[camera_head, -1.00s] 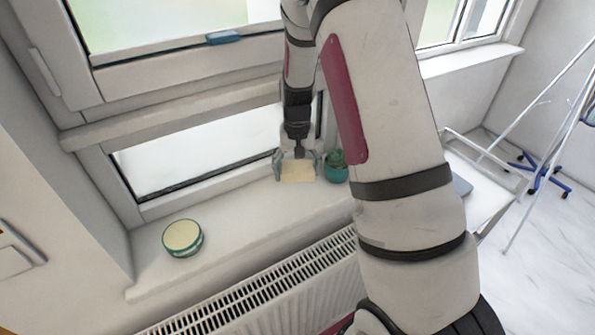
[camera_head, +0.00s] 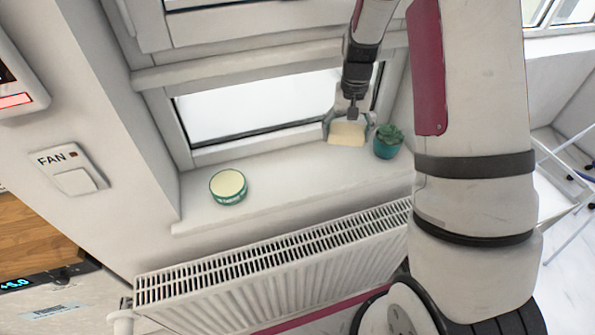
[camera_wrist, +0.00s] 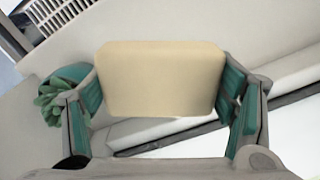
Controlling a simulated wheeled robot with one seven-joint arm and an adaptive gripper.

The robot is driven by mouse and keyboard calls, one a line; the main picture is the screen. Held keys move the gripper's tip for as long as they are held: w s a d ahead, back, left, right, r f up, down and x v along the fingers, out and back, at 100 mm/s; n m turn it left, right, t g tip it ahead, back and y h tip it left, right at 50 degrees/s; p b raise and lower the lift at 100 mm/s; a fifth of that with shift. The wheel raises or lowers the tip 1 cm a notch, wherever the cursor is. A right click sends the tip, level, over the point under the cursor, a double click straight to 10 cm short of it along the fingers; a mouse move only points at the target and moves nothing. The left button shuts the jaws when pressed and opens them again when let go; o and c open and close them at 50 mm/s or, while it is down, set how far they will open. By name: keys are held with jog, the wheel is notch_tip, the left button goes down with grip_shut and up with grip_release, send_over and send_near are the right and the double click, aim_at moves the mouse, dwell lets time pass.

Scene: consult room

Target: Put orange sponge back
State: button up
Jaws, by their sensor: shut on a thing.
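A pale yellow-orange block, which looks like the sponge (camera_head: 347,134), is held between the fingers of my gripper (camera_head: 349,128) over the right part of the window sill. In the wrist view the sponge (camera_wrist: 161,79) fills the gap between the two teal-padded fingers of my gripper (camera_wrist: 160,100). The gripper is shut on it. The head view does not show clearly whether the sponge touches the sill. My gripper is just left of a small potted plant.
The potted succulent (camera_head: 387,142) stands close right of the gripper. A round tin with a cream top (camera_head: 228,186) sits on the left of the white sill (camera_head: 285,185). A radiator (camera_head: 270,265) is below, a window frame behind. The sill between tin and sponge is clear.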

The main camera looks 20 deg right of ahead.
jog(key=shift+m, duration=0.6)
jog(key=s+a, duration=0.2)
jog(key=a, duration=0.1)
jog(key=s+a+f, duration=0.1)
jog(key=s+a, duration=0.1)
jog(key=a, duration=0.2)
jog(key=s+a+f, duration=0.1)
jog(key=a, duration=0.3)
jog(key=shift+s+a, duration=0.15)
jog(key=shift+s, duration=0.25)
jog(key=s+a+f+m, duration=0.2)
jog(key=s+a, duration=0.6)
jog(key=s, duration=0.4)
send_over(271, 185)
jog(key=shift+f+b, duration=0.35)
jog(key=shift+f, duration=0.25)
jog(key=shift+f+p, duration=0.4)
jog(key=shift+f, duration=1.35)
jog(key=shift+f, duration=0.15)
jog(key=o, duration=1)
notch_tip(271, 185, up, 12)
jog(key=shift+r+b, duration=0.25)
jog(key=shift+b, duration=0.45)
